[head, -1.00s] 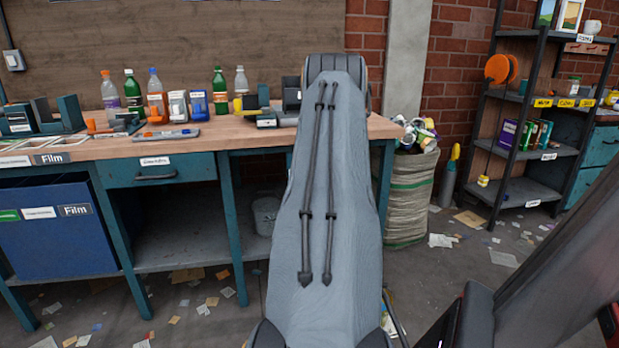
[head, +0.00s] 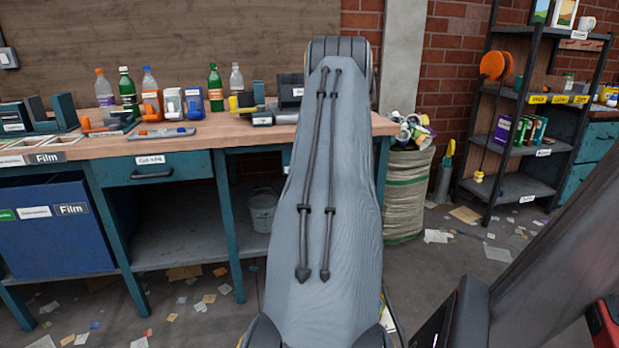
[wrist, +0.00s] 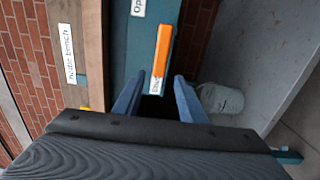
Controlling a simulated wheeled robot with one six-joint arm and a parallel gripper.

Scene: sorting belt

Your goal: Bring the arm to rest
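My arm (head: 328,190), in a grey sleeve with two dark cables, reaches up and forward through the middle of the head view, over the bench's right end. In the head view its far end hides my gripper. In the wrist view my gripper (wrist: 158,97) shows two blue fingers spread apart. I see nothing held between them, only a dark gap. An orange strip with a white label (wrist: 161,55) shows just beyond the fingertips; I cannot tell whether they touch it.
The workbench (head: 235,138) carries bottles, small boxes and tools. A blue bin (head: 50,240) stands under its left end. A full sack (head: 408,205) stands right of the bench, and a shelf (head: 520,185) farther right.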

